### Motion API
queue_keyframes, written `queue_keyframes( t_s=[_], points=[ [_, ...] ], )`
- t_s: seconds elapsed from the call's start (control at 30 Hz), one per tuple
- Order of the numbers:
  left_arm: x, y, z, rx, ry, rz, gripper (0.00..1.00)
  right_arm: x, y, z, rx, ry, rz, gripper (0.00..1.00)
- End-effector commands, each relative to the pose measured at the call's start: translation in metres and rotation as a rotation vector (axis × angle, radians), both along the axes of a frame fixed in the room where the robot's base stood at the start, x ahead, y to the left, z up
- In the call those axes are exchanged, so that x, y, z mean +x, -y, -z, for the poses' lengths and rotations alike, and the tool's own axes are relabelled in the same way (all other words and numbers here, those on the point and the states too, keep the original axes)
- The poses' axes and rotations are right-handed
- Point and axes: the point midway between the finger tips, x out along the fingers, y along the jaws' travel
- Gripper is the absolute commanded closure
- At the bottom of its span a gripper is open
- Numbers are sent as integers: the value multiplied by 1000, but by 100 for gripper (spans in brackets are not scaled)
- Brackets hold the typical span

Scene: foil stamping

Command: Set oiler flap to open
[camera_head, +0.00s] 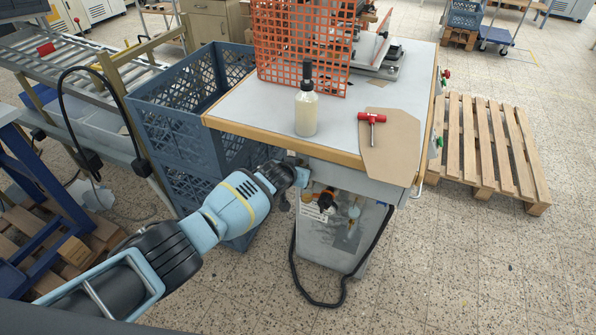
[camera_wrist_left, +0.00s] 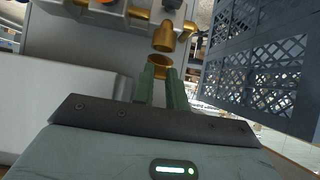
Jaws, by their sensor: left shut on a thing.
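In the left wrist view my left gripper (camera_wrist_left: 160,82) has its two green fingers close together, with a round brass piece (camera_wrist_left: 158,63) at their tips. It looks like the oiler flap. A brass cylinder with a domed end (camera_wrist_left: 163,38) sits just beyond it, below a row of grey and brass fittings (camera_wrist_left: 125,14). I cannot tell clearly how far the flap is tilted. In the head view my left gripper (camera_head: 301,178) is under the front edge of the worktable (camera_head: 255,118); the flap is hidden there. My right gripper is in neither view.
On the table are a bottle (camera_head: 306,113), a red-handled tool (camera_head: 372,119) on cardboard (camera_head: 396,150), and an orange mesh guard (camera_head: 300,40). A black hose (camera_head: 318,301) loops below. A pallet (camera_head: 482,150) lies right.

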Motion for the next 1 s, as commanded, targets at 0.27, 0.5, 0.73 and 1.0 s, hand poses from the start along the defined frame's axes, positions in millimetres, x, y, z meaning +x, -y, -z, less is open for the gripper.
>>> queue_keyframes(
  t_s=[0.27, 0.5, 0.73, 1.0],
  points=[
    [1, -1, -2, 6, -14, -1, 100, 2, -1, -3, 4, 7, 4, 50],
    [1, -1, -1, 6, -14, -1, 100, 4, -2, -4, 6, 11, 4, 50],
    [1, -1, -1, 5, -14, -1, 64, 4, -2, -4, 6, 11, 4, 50],
    [1, 0, -1, 5, -14, 0, 64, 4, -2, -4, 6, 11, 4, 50]
  ],
)
